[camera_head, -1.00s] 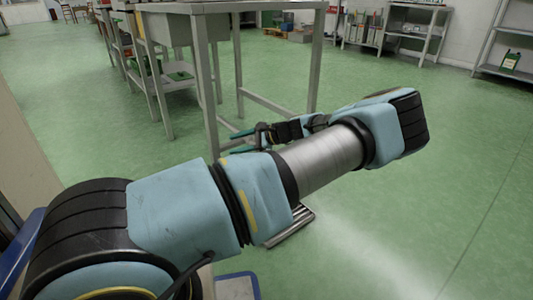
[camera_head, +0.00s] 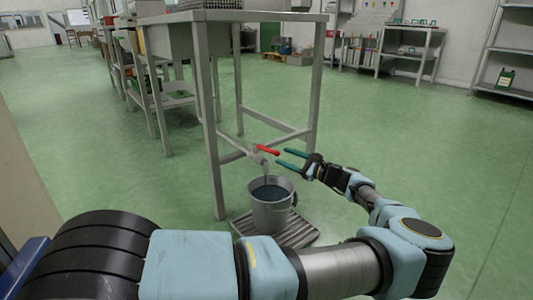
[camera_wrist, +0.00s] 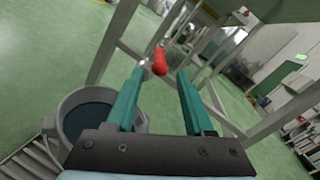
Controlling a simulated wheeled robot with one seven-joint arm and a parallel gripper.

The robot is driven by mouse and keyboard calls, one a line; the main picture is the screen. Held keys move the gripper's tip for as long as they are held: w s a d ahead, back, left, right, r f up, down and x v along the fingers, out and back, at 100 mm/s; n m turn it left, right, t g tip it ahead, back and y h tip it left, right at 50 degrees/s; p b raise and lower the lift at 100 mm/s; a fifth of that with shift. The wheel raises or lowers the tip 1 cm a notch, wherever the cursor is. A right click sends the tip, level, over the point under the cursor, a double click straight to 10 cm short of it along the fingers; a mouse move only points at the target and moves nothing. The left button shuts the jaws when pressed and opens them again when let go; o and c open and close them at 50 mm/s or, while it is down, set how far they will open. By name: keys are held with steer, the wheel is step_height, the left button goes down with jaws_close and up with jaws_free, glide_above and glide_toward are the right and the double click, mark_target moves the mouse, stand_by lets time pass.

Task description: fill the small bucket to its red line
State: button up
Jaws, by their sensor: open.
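A grey metal bucket (camera_head: 272,216) stands upright on a slatted floor grate under a tap (camera_head: 258,158) with a red handle (camera_head: 267,149). Dark liquid (camera_head: 270,193) shows inside, its surface below the rim. I cannot make out a red line, nor tell surely whether liquid is running from the spout. My gripper (camera_head: 282,157) is open and empty, its teal fingers pointing left at the handle from a short way off. In the wrist view, the red handle (camera_wrist: 159,62) shows between and just beyond the fingertips, and the bucket (camera_wrist: 64,105) is at the left, partly behind the gripper.
A grey metal table (camera_head: 205,115) stands over the tap, its legs and crossbars close to my gripper. The slatted grate (camera_head: 298,233) extends around the bucket. Shelves (camera_head: 415,50) line the back wall. The green floor to the right is clear.

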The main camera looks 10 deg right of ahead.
mark_target(270, 152)
steer(key=b+x, duration=0.2)
steer(key=x, duration=0.5)
steer(key=shift+w+a+f+b, duration=0.15)
steer(key=shift+f+b, duration=0.05)
steer(key=shift+b, duration=0.1)
steer(key=shift+w+a+r, duration=0.15)
steer(key=shift+w+a, duration=0.2)
steer(key=shift+w, duration=0.2)
steer(key=shift+c, duration=0.4)
jaws_close()
